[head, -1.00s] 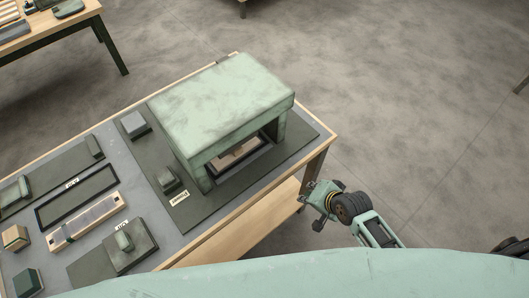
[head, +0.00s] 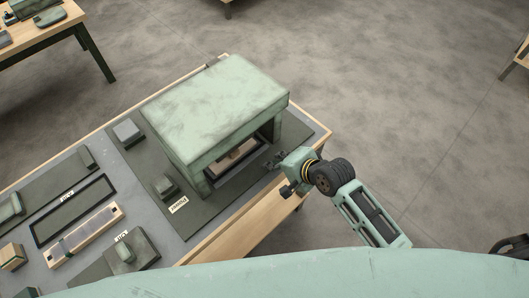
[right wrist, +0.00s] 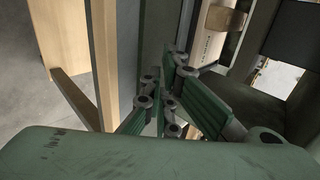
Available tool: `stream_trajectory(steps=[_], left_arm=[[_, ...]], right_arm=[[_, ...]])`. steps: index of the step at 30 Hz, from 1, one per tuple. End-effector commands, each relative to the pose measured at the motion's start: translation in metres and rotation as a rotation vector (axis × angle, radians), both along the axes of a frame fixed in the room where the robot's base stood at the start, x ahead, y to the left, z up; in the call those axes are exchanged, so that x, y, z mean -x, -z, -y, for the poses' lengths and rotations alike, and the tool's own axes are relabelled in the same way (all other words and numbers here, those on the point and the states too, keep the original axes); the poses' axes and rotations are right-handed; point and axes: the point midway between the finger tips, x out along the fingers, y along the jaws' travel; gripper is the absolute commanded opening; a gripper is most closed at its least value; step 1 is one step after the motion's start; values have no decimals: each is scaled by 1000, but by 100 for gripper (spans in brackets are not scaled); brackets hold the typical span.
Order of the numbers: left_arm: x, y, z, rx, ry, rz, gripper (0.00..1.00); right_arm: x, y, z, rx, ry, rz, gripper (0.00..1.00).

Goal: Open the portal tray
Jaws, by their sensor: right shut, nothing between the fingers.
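The portal (head: 215,105) is a pale green block-like frame standing on a dark mat on the table. Under it, through its open front, a dark-edged tray with a light wooden part (head: 236,158) shows; the portal's top hides the rest. In the right wrist view a light wooden piece with small lettering (right wrist: 204,46) and a wooden knob (right wrist: 224,19) show beyond the fingers. My right gripper (head: 274,160) is shut and empty, beside the portal's front right leg, near the opening. Its fingers also show in the right wrist view (right wrist: 172,72). My left gripper is not in view.
The table's wooden front edge (head: 235,228) runs below my right gripper. More blocks, a black frame (head: 75,210) and a wooden bar (head: 86,232) lie further left. Floor to the right is open.

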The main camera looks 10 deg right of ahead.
Motion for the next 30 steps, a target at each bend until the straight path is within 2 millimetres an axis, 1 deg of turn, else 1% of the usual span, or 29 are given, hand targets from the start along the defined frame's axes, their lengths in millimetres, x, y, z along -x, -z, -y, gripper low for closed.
stream_trajectory(steps=[3, 4, 9, 14, 24, 26, 30], left_arm=[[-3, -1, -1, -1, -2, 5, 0], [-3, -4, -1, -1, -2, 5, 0], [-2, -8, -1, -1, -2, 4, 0], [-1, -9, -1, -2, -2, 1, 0], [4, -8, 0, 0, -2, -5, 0], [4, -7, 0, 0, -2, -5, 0], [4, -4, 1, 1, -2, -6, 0]], right_arm=[[-13, 11, -9, -1, 0, 1, 0], [-18, 8, -13, -1, 0, 4, 0], [-35, 9, -25, 1, 1, 2, 0], [-41, 10, -29, 1, 0, 1, 0], [-42, 11, -30, 2, 1, 1, 0], [-46, 11, -33, -1, 2, 2, 0], [-67, 10, -47, -3, 4, 5, 0]])
